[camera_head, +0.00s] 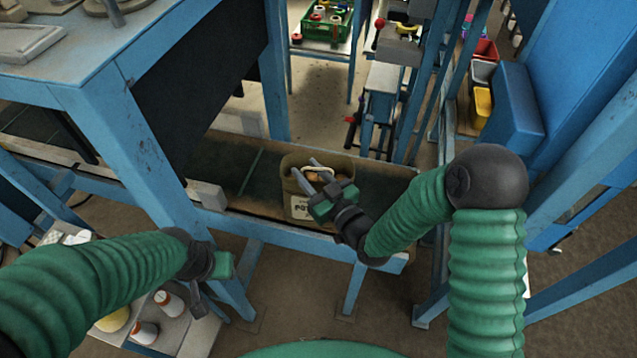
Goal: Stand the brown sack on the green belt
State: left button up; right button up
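The brown sack (289,186) stands upright on the dark green belt (226,165), near the belt's right part. Its front carries a pale printed label, and its open top shows tan contents and a white loop. My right gripper (302,164) is over the sack's top, with its two grey fingers apart on either side of part of the opening. The fingers cover part of the sack, and contact with it is unclear. My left gripper (206,299) hangs low at the left, away from the sack, and its fingers are hard to make out.
A blue frame post (135,160) rises left of the sack. White bottles with orange tops (146,331) stand on a low shelf below my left gripper. A green crate (324,45) and coloured bins (482,102) are farther back. The belt left of the sack is clear.

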jog(key=v, duration=0.7)
jog(key=shift+d+b, duration=0.25)
jog(key=shift+b, duration=0.1)
jog(key=o, duration=0.8)
jog(key=shift+a+r, duration=0.1)
jog(key=shift+r, duration=0.05)
jog(key=o, duration=0.8)
jog(key=shift+c, duration=0.2)
